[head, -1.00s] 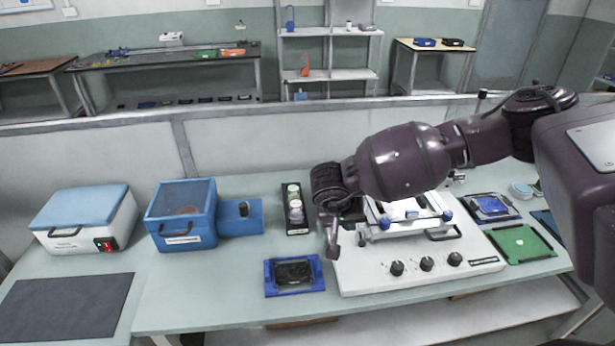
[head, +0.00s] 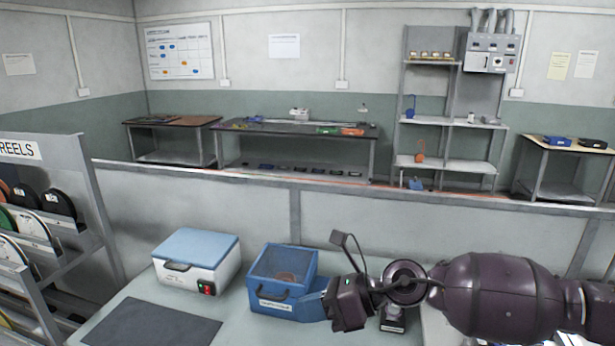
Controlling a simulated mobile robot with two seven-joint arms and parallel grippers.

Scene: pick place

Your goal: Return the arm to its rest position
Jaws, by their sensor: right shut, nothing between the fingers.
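My right arm (head: 500,295) comes in from the lower right and reaches left across the bench. My right gripper (head: 341,242) is at its left end, in front of and just right of the blue box with the clear lid. Its slim fingers appear to point up; they are shut and empty, and too small to see in detail. My left gripper is out of view.
The blue clear-lidded box (head: 283,274) stands close by the gripper. Left of it are a white box with a blue lid (head: 198,262) and a dark mat (head: 150,324). A reel rack (head: 92,215) stands at far left. A low partition (head: 250,215) runs behind the bench.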

